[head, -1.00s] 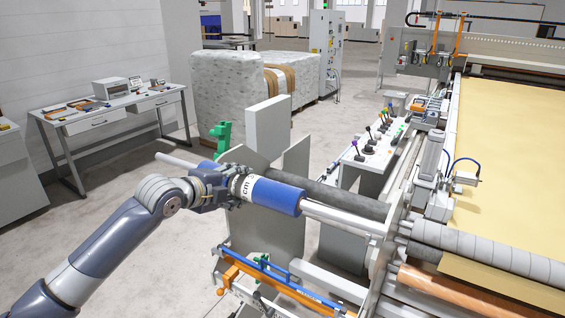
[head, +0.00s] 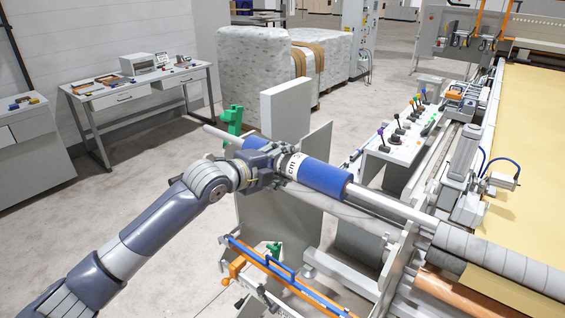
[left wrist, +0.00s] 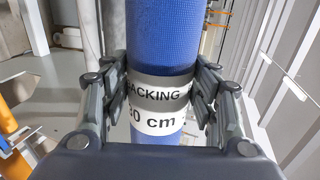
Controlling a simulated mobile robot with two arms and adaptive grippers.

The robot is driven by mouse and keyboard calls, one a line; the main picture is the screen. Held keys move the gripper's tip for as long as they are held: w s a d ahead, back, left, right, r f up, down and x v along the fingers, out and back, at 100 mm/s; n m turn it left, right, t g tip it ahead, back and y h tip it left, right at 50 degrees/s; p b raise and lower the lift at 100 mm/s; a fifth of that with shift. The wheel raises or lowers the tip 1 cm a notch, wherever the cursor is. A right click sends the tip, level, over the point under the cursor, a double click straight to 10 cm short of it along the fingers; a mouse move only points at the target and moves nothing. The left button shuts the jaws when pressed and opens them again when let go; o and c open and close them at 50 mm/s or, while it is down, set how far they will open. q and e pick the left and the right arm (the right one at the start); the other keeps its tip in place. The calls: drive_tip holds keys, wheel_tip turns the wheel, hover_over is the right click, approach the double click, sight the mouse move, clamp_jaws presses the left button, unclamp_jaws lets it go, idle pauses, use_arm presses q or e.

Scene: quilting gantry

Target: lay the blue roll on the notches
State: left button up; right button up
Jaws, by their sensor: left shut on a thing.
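The blue roll (head: 324,178) has a white printed band and a pale core rod sticking out at both ends. My left gripper (head: 280,168) is shut around it at the band. The left wrist view shows the roll (left wrist: 155,35) between the two fingers (left wrist: 155,95), which press on its sides. The roll lies slantwise in the air, its right-hand rod end reaching toward the machine's grey end plate (head: 402,250). I cannot make out the notches clearly, nor whether the rod touches the plate. My right gripper is not in view.
A grey-wrapped roller (head: 500,262) and a copper-coloured roller (head: 450,290) lie at the machine's right front. A lever console (head: 398,145) stands behind the roll. Upright grey panels (head: 287,110), a green bracket (head: 233,120) and an orange-and-blue frame (head: 285,272) are close by.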

use_arm(q)
drive_tip(key=shift+f+b, duration=0.45)
drive_tip(key=shift+f, duration=0.9)
drive_tip(key=shift+f+b, duration=0.55)
drive_tip(key=shift+f, duration=0.05)
drive_tip(key=shift+f+b, duration=1.3)
drive_tip(key=shift+f, duration=1.2)
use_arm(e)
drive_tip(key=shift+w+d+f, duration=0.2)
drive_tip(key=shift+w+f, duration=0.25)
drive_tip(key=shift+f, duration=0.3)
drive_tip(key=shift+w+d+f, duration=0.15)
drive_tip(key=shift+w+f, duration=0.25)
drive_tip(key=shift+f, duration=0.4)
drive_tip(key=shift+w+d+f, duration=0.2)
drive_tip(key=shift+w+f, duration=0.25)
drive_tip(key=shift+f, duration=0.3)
